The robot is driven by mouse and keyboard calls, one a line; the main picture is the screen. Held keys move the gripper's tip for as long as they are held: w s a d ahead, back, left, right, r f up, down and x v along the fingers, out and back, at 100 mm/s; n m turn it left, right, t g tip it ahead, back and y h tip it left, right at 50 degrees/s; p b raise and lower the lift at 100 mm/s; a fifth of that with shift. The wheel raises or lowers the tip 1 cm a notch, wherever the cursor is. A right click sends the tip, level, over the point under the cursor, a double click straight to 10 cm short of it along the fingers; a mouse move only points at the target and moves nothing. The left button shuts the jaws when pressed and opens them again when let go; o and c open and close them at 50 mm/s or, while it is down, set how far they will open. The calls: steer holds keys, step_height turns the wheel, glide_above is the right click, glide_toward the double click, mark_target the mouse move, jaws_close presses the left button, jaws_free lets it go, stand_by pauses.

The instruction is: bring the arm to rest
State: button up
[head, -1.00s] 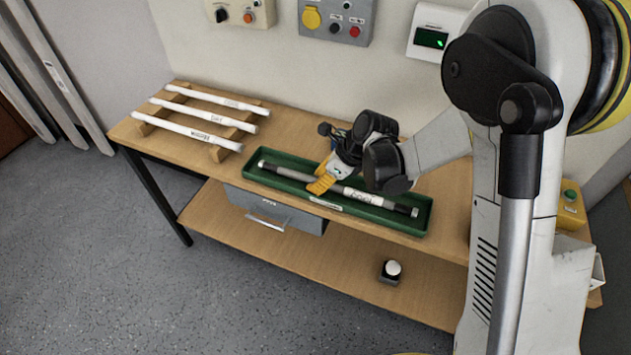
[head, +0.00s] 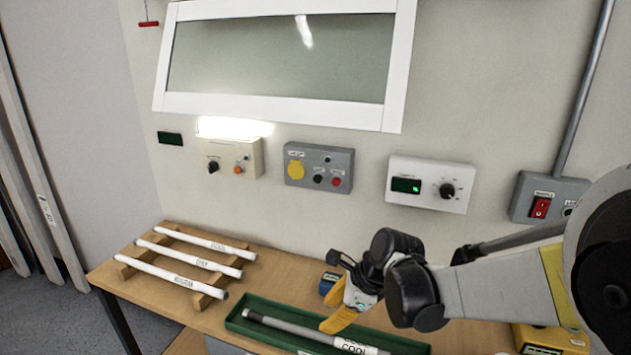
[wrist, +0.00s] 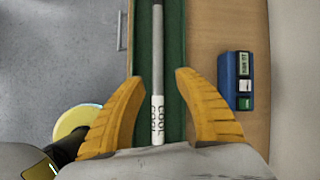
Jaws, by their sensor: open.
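My gripper (head: 342,306) is above the green tray in the head view, with its yellow fingers pointing down. In the wrist view my gripper (wrist: 155,90) has its two yellow fingers spread wide apart, with nothing held between them. A grey rod with a white sleeve marked COOL (wrist: 157,118) lies lengthwise in the green tray (wrist: 175,60), below and between the fingers.
A wooden rack (head: 170,228) holds three white labelled tubes at the bench's left. A small blue device (head: 328,283) stands behind the tray. Control boxes, including a grey one (head: 322,172) and a white one (head: 432,178), are on the wall. A yellow box (head: 548,338) sits at the right.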

steer(key=s+d+r+n+t+h, duration=0.2)
steer(key=s+d+r+n, duration=0.3)
steer(key=s+d+n, duration=0.3)
steer(key=s+d+r+n+t+h, duration=0.2)
steer(key=s+d+r+n+h, duration=0.1)
steer(key=s+d+r+n, duration=0.2)
steer(key=s+d+n, duration=0.2)
steer(key=s+n, duration=0.2)
steer(key=n, duration=0.2)
steer(key=shift+s+d+n+t, duration=0.25)
steer(key=shift+d+n+t, duration=0.05)
steer(key=shift+d, duration=0.1)
stand_by(1.5)
